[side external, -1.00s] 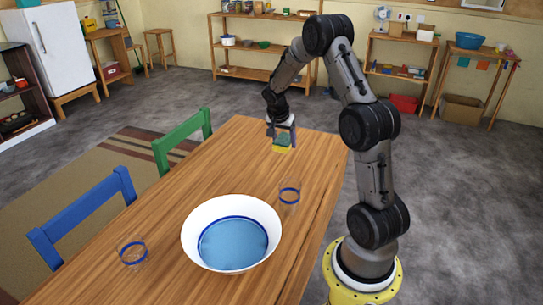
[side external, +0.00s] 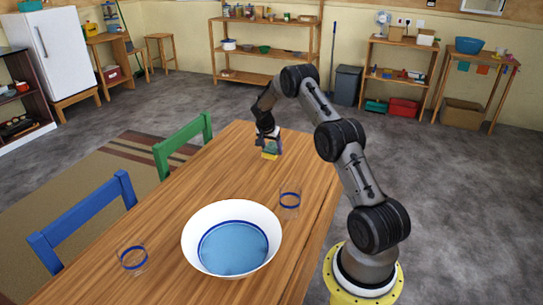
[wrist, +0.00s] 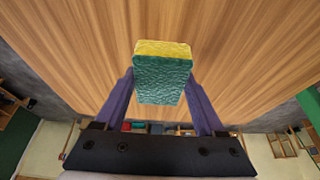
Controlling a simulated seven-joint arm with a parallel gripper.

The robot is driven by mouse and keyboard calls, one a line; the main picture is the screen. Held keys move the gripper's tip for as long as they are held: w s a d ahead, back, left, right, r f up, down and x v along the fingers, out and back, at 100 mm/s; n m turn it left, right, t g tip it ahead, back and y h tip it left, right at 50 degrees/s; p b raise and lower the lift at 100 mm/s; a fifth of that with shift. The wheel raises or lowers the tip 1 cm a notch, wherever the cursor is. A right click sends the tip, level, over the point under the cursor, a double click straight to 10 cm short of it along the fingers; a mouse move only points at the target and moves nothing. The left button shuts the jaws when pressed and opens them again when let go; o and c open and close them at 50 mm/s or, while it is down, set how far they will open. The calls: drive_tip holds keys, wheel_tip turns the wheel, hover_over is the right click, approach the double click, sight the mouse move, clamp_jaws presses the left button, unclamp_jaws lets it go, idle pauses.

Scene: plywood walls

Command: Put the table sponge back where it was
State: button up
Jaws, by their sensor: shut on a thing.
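The sponge (wrist: 161,78) is yellow and green. In the wrist view it sits between the two purple fingers of my gripper (wrist: 160,95), which is shut on it. In the side view the sponge (side external: 270,153) hangs below my gripper (side external: 268,143) near the far end of the wooden table (side external: 170,220). Whether its lower edge touches the table top is hard to tell.
A large white bowl (side external: 205,222) with a blue inside stands on the near half of the table. One glass (side external: 290,199) is right of it, another glass (side external: 132,259) left. Green (side external: 183,143) and blue (side external: 85,215) chairs line the left edge. The table's far part is clear.

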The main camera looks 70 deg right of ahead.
drive_tip(key=shift+w+d+f, duration=0.2)
drive_tip(key=shift+f, duration=1.55)
drive_tip(key=shift+f, duration=0.15)
drive_tip(key=o, duration=1.3)
